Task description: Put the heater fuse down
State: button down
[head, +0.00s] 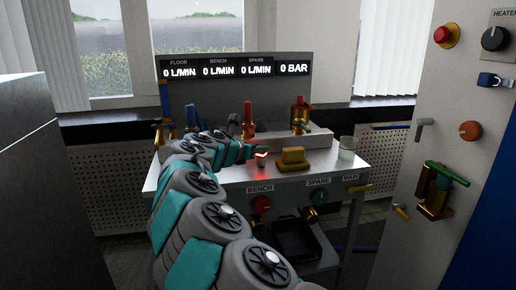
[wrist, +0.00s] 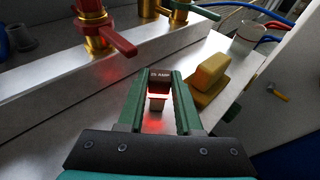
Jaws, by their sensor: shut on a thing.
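My gripper (wrist: 159,95) has green fingers shut on the heater fuse (wrist: 159,75), a small block with a dark top marked "AMP" and a pale lower part. A red glow lights the fuse and the metal bench top below it. In the head view my gripper (head: 262,152) is over the bench top (head: 220,182), just left of a yellow block. The fuse is small there and largely lost in the red glow. I cannot tell whether the fuse touches the bench top.
The yellow block (head: 292,158) sits right of my gripper, with a white cup (head: 347,147) beyond it. Brass valves with red handles (head: 300,113) stand behind. The wall panel at right carries a heater knob (head: 495,39) and a green-handled brass valve (head: 436,190). Bare bench top lies in front.

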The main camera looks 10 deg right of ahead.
jog(key=c, duration=0.6)
grip_release()
jog(key=shift+f, duration=0.1)
